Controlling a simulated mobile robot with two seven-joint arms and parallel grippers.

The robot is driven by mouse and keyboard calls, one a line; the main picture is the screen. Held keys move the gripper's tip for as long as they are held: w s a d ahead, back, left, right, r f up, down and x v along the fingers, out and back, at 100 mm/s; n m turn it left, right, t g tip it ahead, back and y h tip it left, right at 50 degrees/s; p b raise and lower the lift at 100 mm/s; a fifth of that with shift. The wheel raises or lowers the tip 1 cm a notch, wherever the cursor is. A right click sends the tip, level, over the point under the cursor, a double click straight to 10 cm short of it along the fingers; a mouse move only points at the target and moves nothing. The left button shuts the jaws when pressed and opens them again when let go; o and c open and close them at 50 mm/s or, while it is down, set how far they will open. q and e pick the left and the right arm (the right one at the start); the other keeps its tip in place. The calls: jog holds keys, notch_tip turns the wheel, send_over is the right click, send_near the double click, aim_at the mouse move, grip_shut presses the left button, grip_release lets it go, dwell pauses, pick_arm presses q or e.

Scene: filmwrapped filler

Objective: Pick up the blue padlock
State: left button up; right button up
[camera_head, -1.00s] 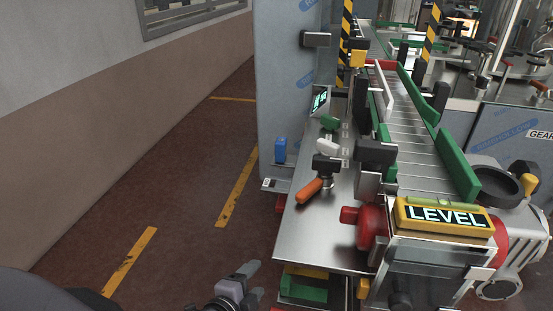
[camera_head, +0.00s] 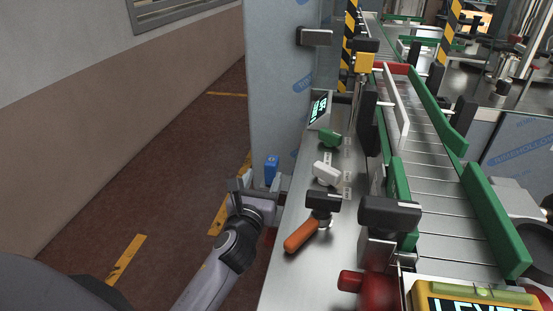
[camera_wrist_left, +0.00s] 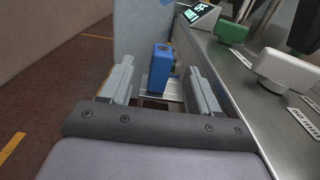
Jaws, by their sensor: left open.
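The blue padlock (camera_head: 271,168) is a small upright blue block at the left edge of the metal bench, low beside the tall grey panel. In the left wrist view the padlock (camera_wrist_left: 160,68) stands ahead, between the lines of the two fingers. My left gripper (camera_head: 259,181) is just in front of it in the head view. The gripper (camera_wrist_left: 158,90) is open and empty, with one finger on each side of the view. Part of the padlock's base and its mount is hidden by the gripper in the head view. My right gripper is not in view.
The floor on the left is clear.

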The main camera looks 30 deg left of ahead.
aim_at(269, 167)
pick_arm(q)
jog(key=shift+x, duration=3.9)
jog(key=shift+d, duration=0.15)
jog(key=c, duration=1.1)
